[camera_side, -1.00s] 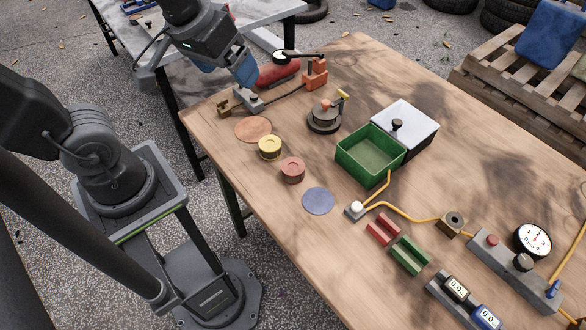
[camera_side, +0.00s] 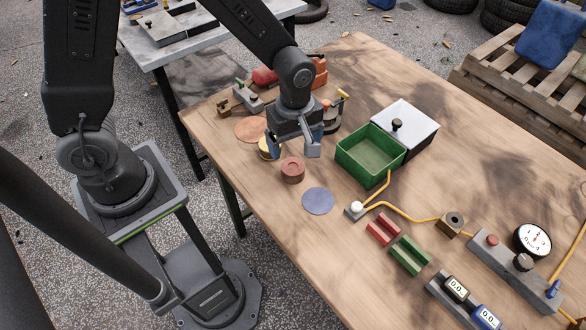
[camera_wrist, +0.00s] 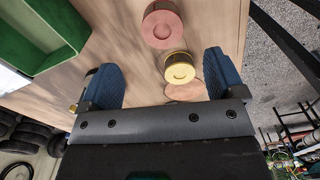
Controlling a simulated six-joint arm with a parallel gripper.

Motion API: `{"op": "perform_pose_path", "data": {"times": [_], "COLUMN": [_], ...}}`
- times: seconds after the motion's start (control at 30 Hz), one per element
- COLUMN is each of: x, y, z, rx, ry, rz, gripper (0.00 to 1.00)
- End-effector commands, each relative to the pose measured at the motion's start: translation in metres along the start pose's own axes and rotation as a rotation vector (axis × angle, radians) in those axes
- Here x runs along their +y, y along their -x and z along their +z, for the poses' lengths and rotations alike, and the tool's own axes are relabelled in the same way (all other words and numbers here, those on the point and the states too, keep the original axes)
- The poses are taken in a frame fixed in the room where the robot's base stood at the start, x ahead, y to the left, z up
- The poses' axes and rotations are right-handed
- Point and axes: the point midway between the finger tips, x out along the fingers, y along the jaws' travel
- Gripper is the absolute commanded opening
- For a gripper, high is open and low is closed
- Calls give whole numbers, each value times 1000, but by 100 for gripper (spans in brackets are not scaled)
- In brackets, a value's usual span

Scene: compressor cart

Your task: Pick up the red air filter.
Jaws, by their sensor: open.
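The red air filter (camera_side: 292,170) is a short round reddish disc lying flat on the wooden table, near its left edge. It also shows at the top of the wrist view (camera_wrist: 162,26). My gripper (camera_side: 293,148) is above the table, just behind the red filter in the side view. Its two blue fingers are apart and nothing is between them. It also shows in the wrist view (camera_wrist: 163,78), with the red filter beyond the fingertips. The yellow filter (camera_wrist: 179,68) is near the right finger in that view; in the side view it is partly hidden by my gripper.
A green open bin (camera_side: 362,163) stands right of my gripper, beside a white-topped box (camera_side: 405,125). A blue disc (camera_side: 318,201) and an orange disc (camera_side: 249,130) lie flat on the table. A yellow hose (camera_side: 400,212), red block (camera_side: 383,230) and green block (camera_side: 410,255) are further right.

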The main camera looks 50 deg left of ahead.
Motion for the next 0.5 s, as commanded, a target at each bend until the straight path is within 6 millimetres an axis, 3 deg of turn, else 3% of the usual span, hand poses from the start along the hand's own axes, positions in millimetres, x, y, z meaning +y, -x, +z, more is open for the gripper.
{"op": "perform_pose_path", "data": {"times": [0.1, 0.5], "x": [-2, -3], "y": [-24, -61], "z": [0, 2], "rx": [0, 0], "ry": [-1, -3], "rz": [-6, -4], "gripper": [88, 88]}}
